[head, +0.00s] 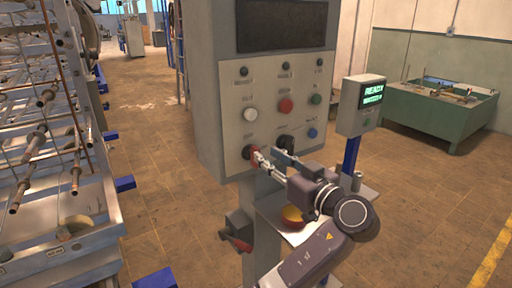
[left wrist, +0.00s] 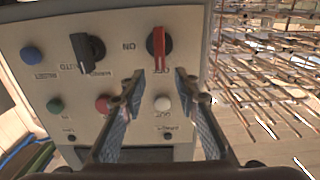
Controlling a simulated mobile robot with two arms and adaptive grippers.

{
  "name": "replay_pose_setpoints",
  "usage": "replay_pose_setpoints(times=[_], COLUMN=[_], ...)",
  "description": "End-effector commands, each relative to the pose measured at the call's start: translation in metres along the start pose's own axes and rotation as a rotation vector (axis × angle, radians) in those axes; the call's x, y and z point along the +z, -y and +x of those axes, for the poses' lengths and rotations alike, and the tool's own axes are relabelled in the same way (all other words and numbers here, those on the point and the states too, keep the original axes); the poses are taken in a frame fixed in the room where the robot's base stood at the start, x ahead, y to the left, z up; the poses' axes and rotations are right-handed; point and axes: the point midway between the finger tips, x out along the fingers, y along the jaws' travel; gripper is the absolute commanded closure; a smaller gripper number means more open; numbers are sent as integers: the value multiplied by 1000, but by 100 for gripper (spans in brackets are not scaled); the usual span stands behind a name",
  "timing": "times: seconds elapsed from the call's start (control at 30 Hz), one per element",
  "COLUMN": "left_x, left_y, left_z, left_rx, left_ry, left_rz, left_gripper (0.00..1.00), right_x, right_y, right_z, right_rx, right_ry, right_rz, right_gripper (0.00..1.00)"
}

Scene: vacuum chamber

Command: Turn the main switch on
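The main switch (left wrist: 160,46) is a round black knob with a red handle on the grey control panel (head: 222,113). In the left wrist view its handle stands upright in the picture, with an "ON" label to its left. In the head view the switch (head: 246,152) is at the panel's lower left, partly hidden by my gripper. My left gripper (head: 267,157) is in front of the panel. In the left wrist view my left gripper (left wrist: 157,84) is open and empty, its fingertips to either side below the handle, with no visible contact. My right gripper is not in view.
A black selector knob (left wrist: 90,52) sits beside the switch. Red (head: 286,105), white (head: 250,114), green (head: 316,99) and blue (head: 312,133) buttons are close by. A small display box (head: 357,119) stands right of the panel. A metal rack (head: 65,215) is at the left.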

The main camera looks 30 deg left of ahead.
Motion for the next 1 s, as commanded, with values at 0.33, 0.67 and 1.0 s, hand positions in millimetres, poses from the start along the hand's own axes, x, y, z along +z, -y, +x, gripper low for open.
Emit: replay_pose_setpoints(times=[0.33,0.67,1.0], left_x=[-1,1,1], left_y=[1,0,0], left_z=[54,65,65], left_rx=[-1,2,2], left_ry=[1,3,3], left_rz=[4,3,4], left_gripper=[71,71,99], right_x=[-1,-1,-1], right_y=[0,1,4], right_z=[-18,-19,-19], right_rx=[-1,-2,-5], right_ry=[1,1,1], right_rz=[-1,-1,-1], right_gripper=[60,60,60])
